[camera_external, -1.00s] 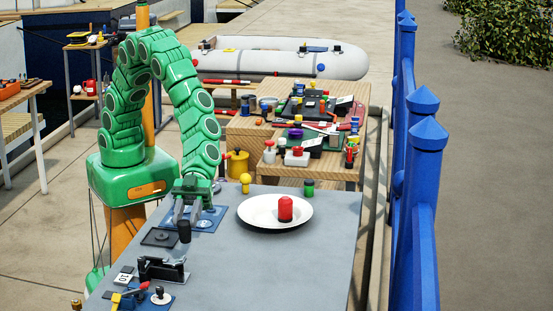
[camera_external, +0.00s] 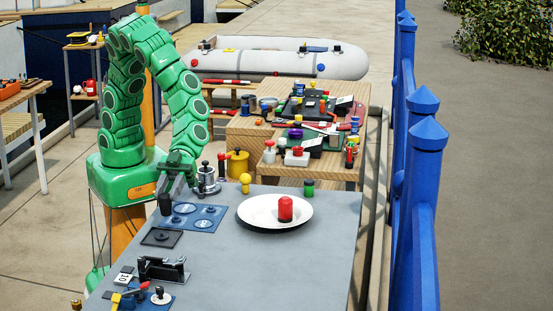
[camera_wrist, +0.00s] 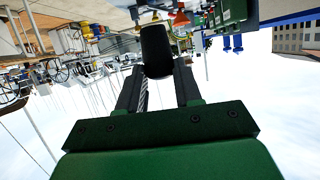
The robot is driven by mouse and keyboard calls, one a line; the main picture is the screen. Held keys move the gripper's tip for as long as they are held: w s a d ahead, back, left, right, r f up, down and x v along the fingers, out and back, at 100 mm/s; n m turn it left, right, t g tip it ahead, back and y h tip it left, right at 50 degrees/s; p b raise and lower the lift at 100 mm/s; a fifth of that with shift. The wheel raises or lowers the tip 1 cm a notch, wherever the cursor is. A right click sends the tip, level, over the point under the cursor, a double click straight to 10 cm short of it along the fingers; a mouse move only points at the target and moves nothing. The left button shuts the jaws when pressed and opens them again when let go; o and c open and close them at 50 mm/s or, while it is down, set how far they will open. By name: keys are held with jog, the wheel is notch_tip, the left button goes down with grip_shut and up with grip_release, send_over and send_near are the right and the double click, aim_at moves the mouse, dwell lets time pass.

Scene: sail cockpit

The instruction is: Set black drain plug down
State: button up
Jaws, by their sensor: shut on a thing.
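The black drain plug (camera_external: 165,205) is a dark, tapered cylinder. My gripper (camera_external: 168,190) is shut on it and holds it upright at the left edge of the grey table, near the blue plate. In the wrist view the plug (camera_wrist: 157,50) sits between my two fingertips (camera_wrist: 158,75). I cannot tell whether its lower end touches anything. The blue plate (camera_external: 180,222), with round grey discs and small dark knobs, lies on the grey table (camera_external: 260,255) just right of the plug.
A dark square plate (camera_external: 161,237) lies in front of the blue plate. A black bracket (camera_external: 162,269) stands nearer. A white plate (camera_external: 262,219) holds a red cylinder (camera_external: 285,208). A yellow knob (camera_external: 245,183) and a green jar (camera_external: 309,187) stand behind. The table's right front is clear.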

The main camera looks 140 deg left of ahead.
jog(key=s+a+m+g, duration=0.1)
jog(key=s+a, duration=0.5)
jog(key=s, duration=0.6)
jog(key=shift+h, duration=0.4)
jog(key=shift+w+d+f, duration=0.2)
jog(key=shift+w+f, duration=1.6)
jog(key=shift+w, duration=0.5)
jog(key=shift+w+d+f, duration=0.2)
jog(key=shift+w+f, duration=1.55)
jog(key=shift+w, duration=0.55)
jog(key=shift+w+d+f, duration=0.2)
jog(key=shift+w+f, duration=1.6)
jog(key=shift+w, duration=0.5)
jog(key=shift+f, duration=1.3)
jog(key=o, duration=1)
jog(key=shift+f, duration=0.1)
